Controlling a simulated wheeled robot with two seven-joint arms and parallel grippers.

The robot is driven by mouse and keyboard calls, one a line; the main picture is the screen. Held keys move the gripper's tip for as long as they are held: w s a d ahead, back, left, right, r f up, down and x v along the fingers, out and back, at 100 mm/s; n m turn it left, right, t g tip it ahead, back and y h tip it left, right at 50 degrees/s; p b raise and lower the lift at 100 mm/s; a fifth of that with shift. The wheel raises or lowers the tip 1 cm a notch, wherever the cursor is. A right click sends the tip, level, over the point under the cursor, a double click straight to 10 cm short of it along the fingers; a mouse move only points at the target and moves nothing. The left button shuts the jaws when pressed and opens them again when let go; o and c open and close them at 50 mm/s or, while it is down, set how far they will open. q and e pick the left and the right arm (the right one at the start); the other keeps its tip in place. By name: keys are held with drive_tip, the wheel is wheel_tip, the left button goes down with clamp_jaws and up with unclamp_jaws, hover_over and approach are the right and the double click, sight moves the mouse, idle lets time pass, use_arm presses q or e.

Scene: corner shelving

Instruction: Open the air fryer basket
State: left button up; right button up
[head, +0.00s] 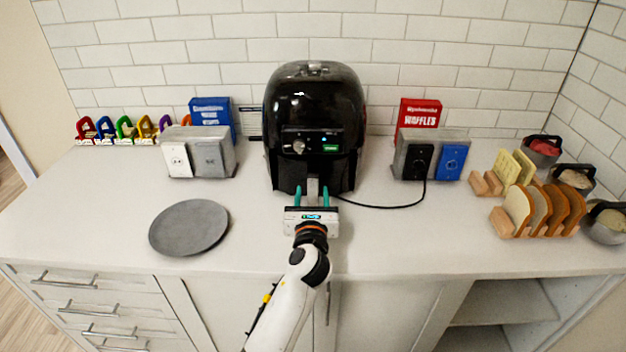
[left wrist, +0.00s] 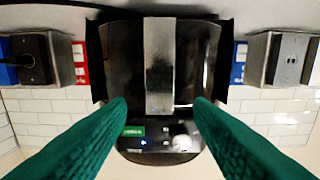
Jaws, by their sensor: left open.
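The black air fryer (head: 314,105) stands at the back middle of the counter, against the tiled wall. Its basket front is the dark lower part, which looks closed, with a grey upright handle (head: 313,184) in the middle. My left gripper (head: 312,190) is in front of the basket, its two green fingers open on either side of the handle. In the left wrist view, which is upside down, the handle (left wrist: 160,65) lies between the open fingers (left wrist: 160,103), with a gap on both sides. I cannot see my right gripper.
A grey round plate (head: 189,228) lies left of my arm. Outlet boxes stand left (head: 200,152) and right (head: 430,155) of the fryer. A black cord (head: 385,207) runs across the counter at right. A bread rack (head: 535,228) stands far right.

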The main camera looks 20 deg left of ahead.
sight(313, 184)
use_arm(q)
drive_tip(key=x, duration=0.5)
drive_tip(key=shift+w, duration=0.35)
drive_tip(key=shift+c, duration=0.9)
clamp_jaws()
use_arm(e)
drive_tip(key=shift+w+a, duration=0.1)
drive_tip(key=shift+w, duration=0.8)
